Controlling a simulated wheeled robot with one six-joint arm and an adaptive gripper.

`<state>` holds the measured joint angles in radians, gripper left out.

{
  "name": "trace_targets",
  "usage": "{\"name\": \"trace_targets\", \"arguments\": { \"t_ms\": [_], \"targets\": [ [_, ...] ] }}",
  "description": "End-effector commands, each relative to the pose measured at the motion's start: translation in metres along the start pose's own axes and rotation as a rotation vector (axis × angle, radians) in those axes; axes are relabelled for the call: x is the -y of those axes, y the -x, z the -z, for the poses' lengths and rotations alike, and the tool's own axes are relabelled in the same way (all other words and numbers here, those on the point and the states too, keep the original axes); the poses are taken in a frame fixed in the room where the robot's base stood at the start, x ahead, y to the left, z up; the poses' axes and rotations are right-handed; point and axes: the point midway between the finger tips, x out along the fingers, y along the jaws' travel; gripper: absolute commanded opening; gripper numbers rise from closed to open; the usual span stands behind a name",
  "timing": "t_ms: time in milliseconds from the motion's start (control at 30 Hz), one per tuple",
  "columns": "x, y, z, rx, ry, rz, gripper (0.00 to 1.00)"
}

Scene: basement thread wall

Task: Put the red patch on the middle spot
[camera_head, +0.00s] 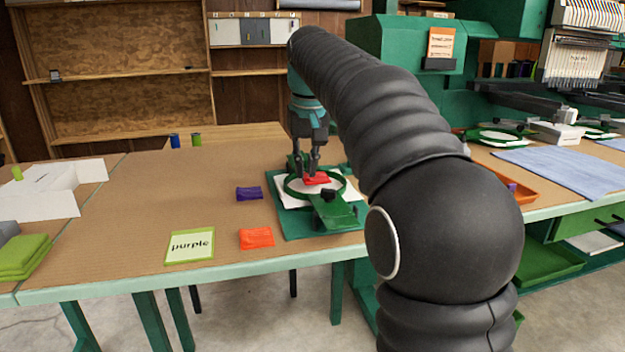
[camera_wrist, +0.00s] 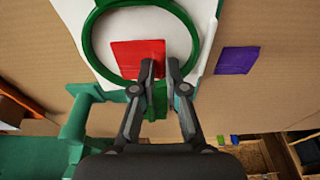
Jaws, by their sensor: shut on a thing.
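The red patch (camera_head: 317,180) is at the tips of my gripper (camera_head: 314,158), over the white cloth inside the round green hoop (camera_head: 288,192). In the wrist view my gripper (camera_wrist: 159,70) is shut on one edge of the red patch (camera_wrist: 135,58). The patch looks flat and lies within the hoop ring (camera_wrist: 88,42), towards its near part. I cannot tell whether it touches the cloth. No marked spot shows inside the hoop; the patch and fingers cover part of the cloth.
A purple patch (camera_head: 249,193) and an orange patch (camera_head: 257,238) lie on the table left of the hoop's green base (camera_head: 290,228). A card reading "purple" (camera_head: 190,246) lies near the front edge. Thread spools (camera_head: 196,140) stand behind. An orange tray (camera_head: 523,193) is at right.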

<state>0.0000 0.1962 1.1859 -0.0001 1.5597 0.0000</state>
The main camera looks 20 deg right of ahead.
Motion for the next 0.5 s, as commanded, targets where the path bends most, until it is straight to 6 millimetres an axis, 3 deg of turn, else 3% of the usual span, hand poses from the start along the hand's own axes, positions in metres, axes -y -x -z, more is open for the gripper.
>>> {"name": "trace_targets", "arguments": {
  "t_ms": [500],
  "targets": [
    [0.0,0.026,0.006,-0.002,0.0,0.0,0.0]
  ]
}}
